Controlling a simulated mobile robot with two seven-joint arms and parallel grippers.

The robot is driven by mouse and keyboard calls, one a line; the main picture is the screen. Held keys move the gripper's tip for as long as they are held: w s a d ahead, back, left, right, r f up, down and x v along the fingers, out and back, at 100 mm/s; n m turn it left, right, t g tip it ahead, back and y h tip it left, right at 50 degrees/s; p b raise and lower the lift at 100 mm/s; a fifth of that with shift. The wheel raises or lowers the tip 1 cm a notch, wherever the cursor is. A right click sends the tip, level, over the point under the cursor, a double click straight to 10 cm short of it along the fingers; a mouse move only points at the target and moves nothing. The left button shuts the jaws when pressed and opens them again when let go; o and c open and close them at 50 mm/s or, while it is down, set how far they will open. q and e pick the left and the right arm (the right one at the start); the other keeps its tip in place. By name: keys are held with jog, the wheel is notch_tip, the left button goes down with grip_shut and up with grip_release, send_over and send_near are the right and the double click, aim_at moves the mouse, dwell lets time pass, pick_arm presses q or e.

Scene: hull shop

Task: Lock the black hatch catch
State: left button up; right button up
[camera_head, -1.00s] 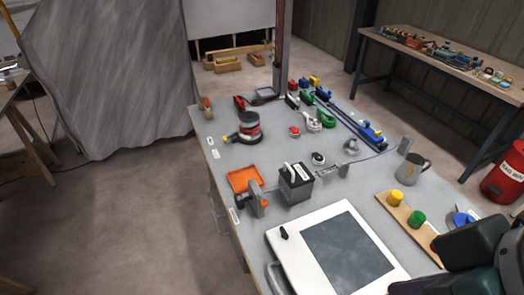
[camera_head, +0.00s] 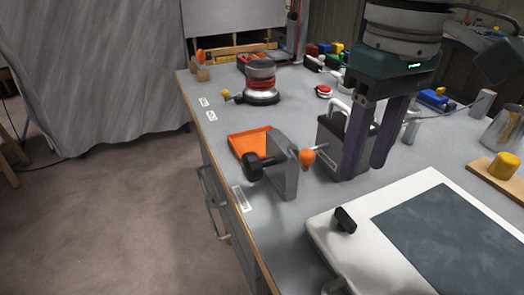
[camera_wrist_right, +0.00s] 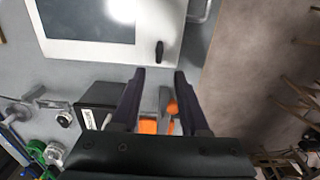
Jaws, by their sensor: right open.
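The black hatch catch (camera_head: 346,219) sits on the near left corner of the white hatch panel (camera_head: 325,232), which has a dark grey window. It also shows in the right wrist view (camera_wrist_right: 160,50), just beyond and between the fingertips. My right gripper (camera_head: 364,172) points down over the bench, behind the catch and apart from it. Its two dark fingers are spread with nothing between them; the right wrist view shows the open gap (camera_wrist_right: 160,73). My left gripper is in neither view.
A black box with a white handle (camera_head: 330,135) stands right behind the right gripper. A grey bracket with an orange ball knob (camera_head: 285,170) and an orange tray (camera_head: 250,140) lie left of it. A mug (camera_head: 503,128) and a yellow knob (camera_head: 503,166) are at the right.

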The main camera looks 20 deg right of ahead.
aim_at(347, 216)
notch_tip(347, 216, down, 10)
jog(key=shift+d+f+b, duration=0.1)
jog(key=shift+b, duration=0.95)
grip_shut()
